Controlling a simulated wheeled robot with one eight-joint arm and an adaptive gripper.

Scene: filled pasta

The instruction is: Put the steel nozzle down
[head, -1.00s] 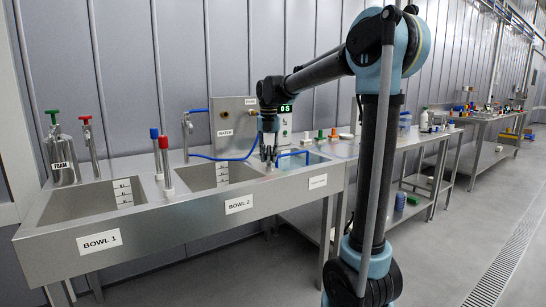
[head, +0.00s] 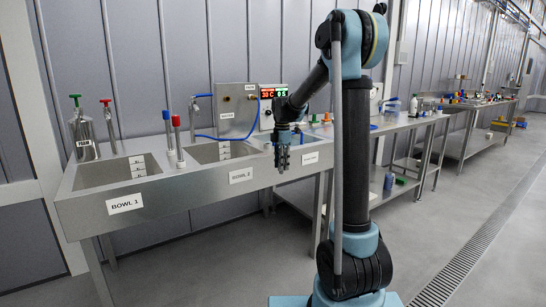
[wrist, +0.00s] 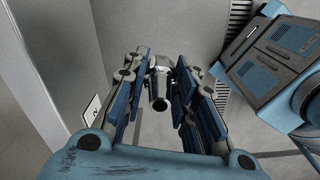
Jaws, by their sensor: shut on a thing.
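My gripper (head: 282,162) points down in front of the sink's front panel, right of the BOWL 2 label, in the head view. It also shows in the wrist view (wrist: 160,72), with its blue-padded fingers closed in from both sides on the steel nozzle (wrist: 160,101). The nozzle is a small shiny grey tube with a dark round opening facing the wrist camera. Its far end is partly hidden between the fingers. Grey floor lies behind it in the wrist view. I cannot make out the nozzle in the head view.
The steel double sink (head: 160,205) stands left of my arm, with blue-topped and red-topped tubes between its bowls. A blue hose (head: 228,138) hangs behind bowl 2. A steel table (head: 408,124) with bottles and small items stands right. The floor at right is clear around a drain grate (head: 462,262).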

